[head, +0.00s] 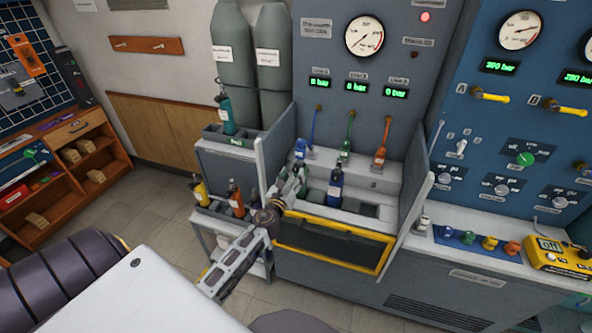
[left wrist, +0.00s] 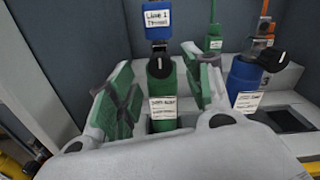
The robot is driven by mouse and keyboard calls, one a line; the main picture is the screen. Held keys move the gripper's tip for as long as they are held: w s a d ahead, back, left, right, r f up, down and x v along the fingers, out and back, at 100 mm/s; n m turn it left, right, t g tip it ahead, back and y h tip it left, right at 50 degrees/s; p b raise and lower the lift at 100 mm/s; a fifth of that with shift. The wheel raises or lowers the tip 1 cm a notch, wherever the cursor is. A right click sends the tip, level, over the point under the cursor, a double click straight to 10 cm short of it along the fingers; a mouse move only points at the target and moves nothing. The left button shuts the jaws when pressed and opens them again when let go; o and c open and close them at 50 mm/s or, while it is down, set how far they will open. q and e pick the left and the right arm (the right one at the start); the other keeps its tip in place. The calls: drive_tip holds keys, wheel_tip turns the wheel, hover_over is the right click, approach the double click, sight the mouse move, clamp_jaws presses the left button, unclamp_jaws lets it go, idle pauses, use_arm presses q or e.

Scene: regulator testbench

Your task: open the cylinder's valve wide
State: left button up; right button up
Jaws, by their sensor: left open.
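A green cylinder (left wrist: 163,110) with a white label and a black valve knob (left wrist: 161,68) stands upright in the bench bay. In the head view the cylinder (head: 303,172) is partly hidden by my left gripper (head: 294,184). In the left wrist view my left gripper (left wrist: 158,75) is open, with one green-padded finger on each side of the cylinder's upper part. I cannot tell whether either pad touches it. A blue connector block (left wrist: 158,20) labelled Line 1 is just above the knob. My right gripper is not in view.
A blue cylinder (head: 335,186) stands close to the right, also with a black knob (left wrist: 272,57). A yellow-framed panel (head: 335,246) fronts the bay, with grey side walls. The line 1 display (head: 319,83) appears to read 0 bar. A rack at left holds more cylinders.

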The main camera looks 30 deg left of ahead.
sight(296, 171)
use_arm(q)
drive_tip(key=shift+x, duration=2)
drive_tip(key=c, duration=1.1)
